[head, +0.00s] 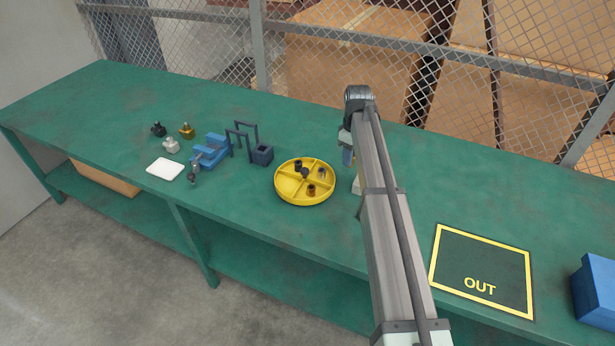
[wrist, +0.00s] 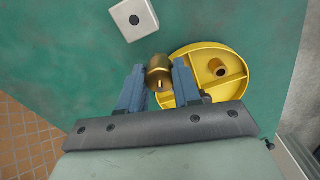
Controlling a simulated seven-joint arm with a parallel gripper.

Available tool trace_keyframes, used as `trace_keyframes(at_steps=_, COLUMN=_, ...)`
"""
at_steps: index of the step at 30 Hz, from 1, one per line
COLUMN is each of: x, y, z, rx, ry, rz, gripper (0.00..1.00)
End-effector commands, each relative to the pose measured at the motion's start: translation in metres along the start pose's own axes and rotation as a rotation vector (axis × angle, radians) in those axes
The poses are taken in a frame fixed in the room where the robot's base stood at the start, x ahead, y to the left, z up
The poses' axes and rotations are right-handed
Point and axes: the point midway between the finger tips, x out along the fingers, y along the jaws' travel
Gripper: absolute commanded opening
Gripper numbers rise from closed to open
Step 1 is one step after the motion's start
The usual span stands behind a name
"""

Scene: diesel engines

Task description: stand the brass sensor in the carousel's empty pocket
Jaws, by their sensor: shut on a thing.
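My gripper (wrist: 158,80) is shut on the brass sensor (wrist: 158,68), a short brass cylinder between its two blue fingers in the wrist view. In the head view my gripper (head: 347,157) is partly behind my arm, just right of the carousel, and the sensor cannot be made out. The yellow round carousel (head: 305,203) has divided pockets; dark or brownish parts stand in several of them, and the front-left pocket (head: 287,188) looks empty. In the wrist view the carousel (wrist: 240,85) lies beyond and right of the sensor, partly hidden by the fingers.
A pale block with a dark hole (wrist: 134,19) stands near the carousel. An OUT mat (head: 480,265) and blue bin (head: 597,290) are right.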

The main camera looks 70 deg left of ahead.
Motion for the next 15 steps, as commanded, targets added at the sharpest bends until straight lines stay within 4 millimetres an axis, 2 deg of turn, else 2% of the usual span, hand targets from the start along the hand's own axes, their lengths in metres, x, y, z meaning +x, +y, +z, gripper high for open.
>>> trace_keyframes(at_steps=1, x=-0.001, y=-0.014, z=-0.018, rx=-0.025, ry=0.001, rz=0.001, gripper=0.0)
trace_keyframes(at_steps=9, x=-0.005, y=-0.088, z=-0.106, rx=-0.147, ry=0.003, rz=0.003, gripper=0.0)
trace_keyframes(at_steps=15, x=-0.008, y=-0.124, z=-0.148, rx=-0.212, ry=0.004, rz=0.004, gripper=0.0)
